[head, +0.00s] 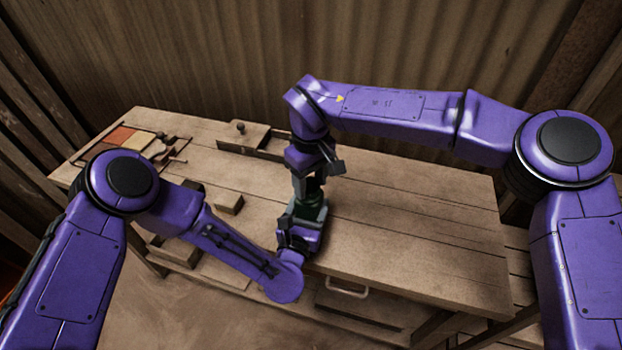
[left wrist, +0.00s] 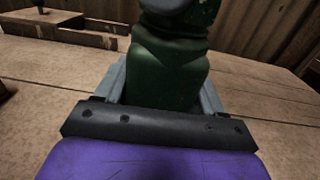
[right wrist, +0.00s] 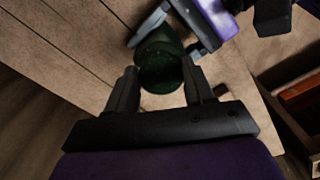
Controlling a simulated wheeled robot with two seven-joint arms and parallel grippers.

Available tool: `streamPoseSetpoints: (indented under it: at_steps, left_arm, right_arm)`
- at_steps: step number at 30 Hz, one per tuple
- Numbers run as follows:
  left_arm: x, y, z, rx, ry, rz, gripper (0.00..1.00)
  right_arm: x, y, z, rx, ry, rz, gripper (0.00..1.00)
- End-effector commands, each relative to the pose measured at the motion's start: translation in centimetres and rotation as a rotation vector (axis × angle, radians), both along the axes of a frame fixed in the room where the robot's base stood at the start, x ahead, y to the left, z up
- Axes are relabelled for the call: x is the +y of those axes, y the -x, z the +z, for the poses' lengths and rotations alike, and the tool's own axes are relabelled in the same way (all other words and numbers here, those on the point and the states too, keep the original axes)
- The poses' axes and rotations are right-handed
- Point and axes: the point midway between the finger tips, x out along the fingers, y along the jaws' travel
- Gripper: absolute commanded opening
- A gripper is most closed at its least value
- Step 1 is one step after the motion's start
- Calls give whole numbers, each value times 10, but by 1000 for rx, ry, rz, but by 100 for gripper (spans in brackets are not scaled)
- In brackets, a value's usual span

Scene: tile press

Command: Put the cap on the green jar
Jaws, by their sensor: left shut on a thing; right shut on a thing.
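The dark green jar (head: 306,208) stands upright near the table's front edge. My left gripper (head: 303,222) is shut around its body; the left wrist view shows the jar (left wrist: 168,75) between the grey fingers. My right gripper (head: 312,184) points down above the jar, shut on the dark green cap (right wrist: 161,72). In the left wrist view the cap (left wrist: 204,14) sits at the jar's top, partly behind a grey fingertip. The cap looks in line with the jar. I cannot tell whether it is seated or only touching.
A wooden block with a knob (head: 243,135) stands at the back of the table. Coloured tiles (head: 122,137) lie in a frame at the far left. A small wooden block (head: 229,203) is left of the jar. The table's right side (head: 420,225) is clear.

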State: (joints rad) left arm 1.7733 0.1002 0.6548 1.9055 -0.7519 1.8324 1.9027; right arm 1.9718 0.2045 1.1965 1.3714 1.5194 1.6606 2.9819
Motion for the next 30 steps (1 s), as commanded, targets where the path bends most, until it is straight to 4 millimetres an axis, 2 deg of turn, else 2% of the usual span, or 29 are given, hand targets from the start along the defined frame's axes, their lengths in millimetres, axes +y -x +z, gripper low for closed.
streamPoseSetpoints:
  at_steps: [6, 7, 9, 20, 30]
  left_arm:
    - [1, 0, -1, 2, -1, 2, 0]
    - [1, 0, -1, 2, -1, 2, 0]
    - [1, 0, -1, 2, -1, 2, 0]
    - [1, 0, -1, 2, -1, 1, 0]
    - [0, 0, -1, 2, -1, 1, 0]
  right_arm:
    - [-1, -1, 1, -2, 1, -3, 25]
    - [-1, -1, 1, -2, 1, -3, 56]
    - [-1, -1, 1, -2, 1, -2, 78]
    - [0, -1, 4, -1, 0, 0, 78]
    - [0, -1, 45, -3, 0, 1, 78]
